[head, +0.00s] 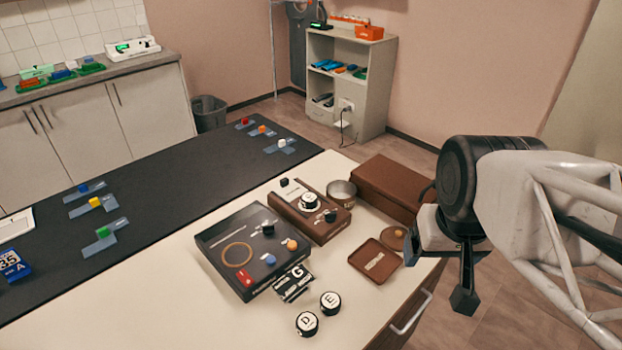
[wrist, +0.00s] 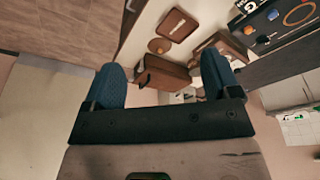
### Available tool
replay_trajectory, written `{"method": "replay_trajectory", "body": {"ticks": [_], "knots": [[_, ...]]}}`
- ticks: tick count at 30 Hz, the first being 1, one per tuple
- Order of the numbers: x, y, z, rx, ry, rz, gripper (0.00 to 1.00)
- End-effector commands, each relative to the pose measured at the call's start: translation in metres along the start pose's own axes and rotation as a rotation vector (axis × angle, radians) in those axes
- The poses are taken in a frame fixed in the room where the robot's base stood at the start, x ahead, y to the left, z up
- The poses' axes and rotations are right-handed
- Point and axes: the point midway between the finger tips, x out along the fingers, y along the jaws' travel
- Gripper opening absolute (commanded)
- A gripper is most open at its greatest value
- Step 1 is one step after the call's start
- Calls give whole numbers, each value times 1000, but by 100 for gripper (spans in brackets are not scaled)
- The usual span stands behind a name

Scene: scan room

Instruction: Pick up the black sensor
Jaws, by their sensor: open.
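Several small black pieces are on the table in the head view, and I cannot tell for sure which is the black sensor. One small black block (head: 284,182) is at the far end of the brown panel box (head: 318,231). Another black piece (head: 330,214) sits on that box, and another black piece (head: 268,227) is on the black panel box (head: 207,240). My gripper (head: 439,270) is right of all these, above the table's right edge. In the wrist view my gripper (wrist: 163,78) is open and empty, its blue-padded fingers spread apart.
A plain brown box (head: 392,184), a round tin (head: 342,193) and a brown tray (head: 374,261) stand between my gripper and the panel boxes. Lettered black discs (head: 330,303) lie at the front. The dark mat (head: 170,180) has clear room.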

Motion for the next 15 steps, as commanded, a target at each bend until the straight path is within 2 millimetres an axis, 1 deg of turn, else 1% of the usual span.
{"method": "replay_trajectory", "body": {"ticks": [10,15], "knots": [[1,0,-2,-11,-6,5,82],[4,-2,-12,-68,-35,28,82]]}}
